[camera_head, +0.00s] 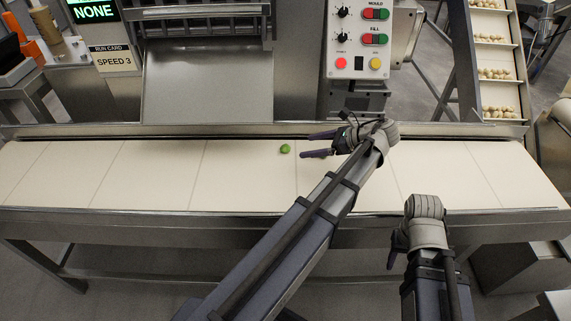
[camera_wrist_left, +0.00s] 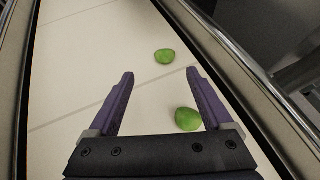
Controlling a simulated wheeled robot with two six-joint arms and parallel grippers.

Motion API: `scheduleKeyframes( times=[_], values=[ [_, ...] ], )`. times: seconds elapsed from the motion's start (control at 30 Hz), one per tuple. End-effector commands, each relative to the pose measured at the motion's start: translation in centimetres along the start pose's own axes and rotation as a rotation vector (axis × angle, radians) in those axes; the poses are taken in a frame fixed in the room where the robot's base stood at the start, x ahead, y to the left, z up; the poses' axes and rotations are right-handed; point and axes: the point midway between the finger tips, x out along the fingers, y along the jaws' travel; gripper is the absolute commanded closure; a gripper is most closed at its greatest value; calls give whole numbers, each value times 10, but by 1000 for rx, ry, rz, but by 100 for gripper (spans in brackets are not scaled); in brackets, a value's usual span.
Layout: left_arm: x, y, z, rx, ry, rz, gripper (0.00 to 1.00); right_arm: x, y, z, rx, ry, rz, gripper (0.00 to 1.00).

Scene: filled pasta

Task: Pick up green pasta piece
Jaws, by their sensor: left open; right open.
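A small round green pasta piece (camera_head: 285,149) lies on the pale belt (camera_head: 150,175) in the head view, just left of my left gripper's fingertips. My left gripper (camera_head: 306,145) is open and points left over the belt. The left wrist view shows two green pieces. One green piece (camera_wrist_left: 164,56) lies just beyond the fingertips (camera_wrist_left: 160,71). A second green piece (camera_wrist_left: 188,119) shows between the fingers, close to the right-hand one; it is not distinguishable in the head view. My right gripper (camera_head: 396,249) is open near the belt's front edge, its fingers partly hidden.
A metal rail (camera_head: 120,211) runs along the belt's front, with a machine and its control panel (camera_head: 357,40) behind. An inclined conveyor (camera_head: 495,60) with pale pieces stands at the back right. The left belt is clear.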

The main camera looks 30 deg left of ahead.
Motion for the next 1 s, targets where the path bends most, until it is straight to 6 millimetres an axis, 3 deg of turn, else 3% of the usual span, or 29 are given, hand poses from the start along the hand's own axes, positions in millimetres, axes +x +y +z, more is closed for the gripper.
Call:
scheduleKeyframes(
  times=[0.03,0.27,0.53,0.77,1.0],
  values=[
    [5,-3,-4,13,-13,3,16,9,-1,-1,0,0,0,50],
    [7,-4,0,36,-30,7,16,10,-1,-1,0,0,0,50],
    [31,-4,-2,34,-29,8,16,22,-2,-1,-1,0,2,50],
    [37,-5,-1,34,-28,7,16,24,-2,-2,-1,0,3,50],
    [68,-10,-3,33,-28,9,16,42,-3,-3,-1,0,5,50]
  ],
)
